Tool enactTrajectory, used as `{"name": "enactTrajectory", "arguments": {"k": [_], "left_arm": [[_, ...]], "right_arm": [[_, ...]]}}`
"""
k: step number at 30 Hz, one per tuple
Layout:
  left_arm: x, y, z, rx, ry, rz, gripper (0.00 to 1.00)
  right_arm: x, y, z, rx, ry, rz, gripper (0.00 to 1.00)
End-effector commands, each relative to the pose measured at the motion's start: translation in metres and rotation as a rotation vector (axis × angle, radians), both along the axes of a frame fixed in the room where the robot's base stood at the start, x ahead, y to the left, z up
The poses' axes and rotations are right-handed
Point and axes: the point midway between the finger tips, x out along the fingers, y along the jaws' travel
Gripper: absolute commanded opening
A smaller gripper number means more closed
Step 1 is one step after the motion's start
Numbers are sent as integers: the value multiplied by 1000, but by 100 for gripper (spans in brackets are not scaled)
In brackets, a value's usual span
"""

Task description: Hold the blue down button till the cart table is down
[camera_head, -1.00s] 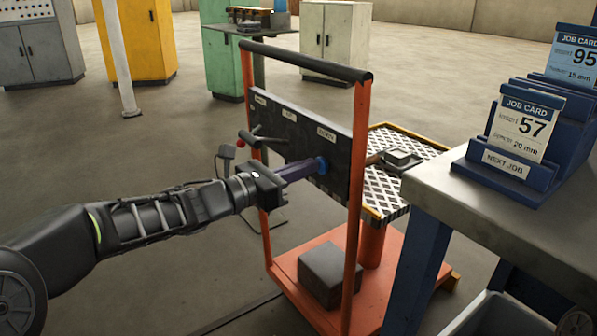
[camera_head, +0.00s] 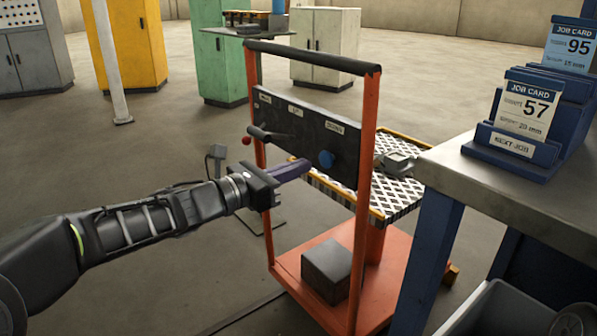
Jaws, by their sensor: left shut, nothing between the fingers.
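The blue down button (camera_head: 326,159) is on the right part of the dark control panel (camera_head: 300,128), fixed to the orange cart frame (camera_head: 367,150). My left gripper (camera_head: 304,166) is shut and empty. Its fingertips point at the panel, a little left of and below the button, and appear apart from it. The cart table (camera_head: 398,208) has a diamond-plate top with a yellow edge, behind the panel, well above the orange base (camera_head: 290,265). A small metal block (camera_head: 396,162) sits on or near the table top, partly hidden. My right gripper is out of view.
A steel workbench (camera_head: 450,178) with blue legs stands close on the right, holding blue job card holders (camera_head: 512,152). A dark box (camera_head: 330,268) rests on the cart base. A grey bin (camera_head: 490,310) is below the bench. Open floor lies left of the cart.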

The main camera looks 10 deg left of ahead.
Motion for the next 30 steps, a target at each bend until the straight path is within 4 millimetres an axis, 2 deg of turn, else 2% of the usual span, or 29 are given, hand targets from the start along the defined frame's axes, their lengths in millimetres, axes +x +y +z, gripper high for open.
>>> {"name": "enactTrajectory", "arguments": {"k": [15, 20, 30], "left_arm": [[-63, 57, 4, -1, -1, 9, 0], [-71, 63, 2, -1, -2, 6, 0], [-72, 64, 2, -1, -1, 6, 0]], "right_arm": [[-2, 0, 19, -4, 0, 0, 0], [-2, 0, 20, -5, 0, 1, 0], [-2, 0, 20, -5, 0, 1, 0]]}}
